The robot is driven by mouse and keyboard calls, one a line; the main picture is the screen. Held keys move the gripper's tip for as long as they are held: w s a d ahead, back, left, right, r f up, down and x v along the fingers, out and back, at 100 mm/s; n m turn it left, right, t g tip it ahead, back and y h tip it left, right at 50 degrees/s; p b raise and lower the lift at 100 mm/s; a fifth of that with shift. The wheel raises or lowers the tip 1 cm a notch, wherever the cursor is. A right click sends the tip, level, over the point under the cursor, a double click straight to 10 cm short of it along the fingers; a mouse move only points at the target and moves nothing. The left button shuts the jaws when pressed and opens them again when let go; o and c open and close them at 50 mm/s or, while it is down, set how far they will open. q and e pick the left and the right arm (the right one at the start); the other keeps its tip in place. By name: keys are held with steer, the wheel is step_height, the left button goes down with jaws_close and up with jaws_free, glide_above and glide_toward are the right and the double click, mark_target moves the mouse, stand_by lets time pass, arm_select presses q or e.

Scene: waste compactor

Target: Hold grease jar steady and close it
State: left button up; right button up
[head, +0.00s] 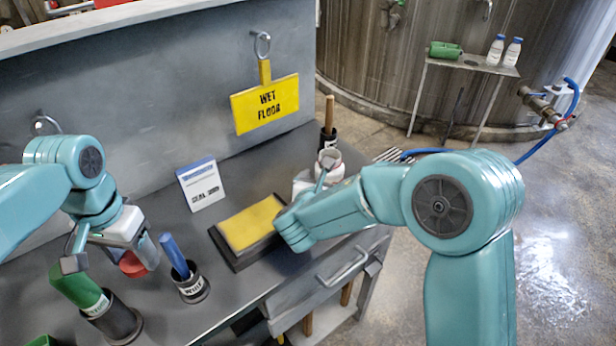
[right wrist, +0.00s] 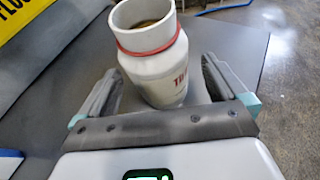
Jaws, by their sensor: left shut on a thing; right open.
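The grease jar (right wrist: 153,70) is white with red lettering and a red band below its open mouth; brown content shows inside. It stands upright near the bench's far right end, and in the head view the jar (head: 330,168) is partly hidden by my right arm. My right gripper (right wrist: 163,82) is open, with one finger on each side of the jar; a gap shows at the left finger, while contact on the right is unclear. My left gripper (head: 108,256) is at the left over the bench, shut on what looks like a red lid (head: 132,263), partly hidden by its finger.
A green-handled tool (head: 75,286) in a dark cup and a blue-handled tool (head: 174,255) in another cup stand near my left gripper. A yellow pad in a black tray (head: 238,262) lies mid-bench. A white card (head: 201,186) and a wooden-handled tool (head: 329,112) stand behind.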

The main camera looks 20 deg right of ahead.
arm_select(q)
steer(key=shift+w+r, duration=0.1)
steer(key=shift+w, duration=0.1)
arm_select(e)
steer(key=x, duration=0.3)
steer(key=shift+w+f, duration=0.1)
steer(key=shift+w, duration=0.1)
arm_select(q)
steer(key=shift+s+r, duration=0.1)
steer(key=shift+s, duration=0.1)
arm_select(e)
steer(key=shift+s, duration=0.2)
arm_select(q)
steer(key=shift+w, duration=0.1)
arm_select(e)
steer(key=shift+w, duration=0.1)
steer(key=c, duration=1.3)
steer(key=shift+r, duration=0.2)
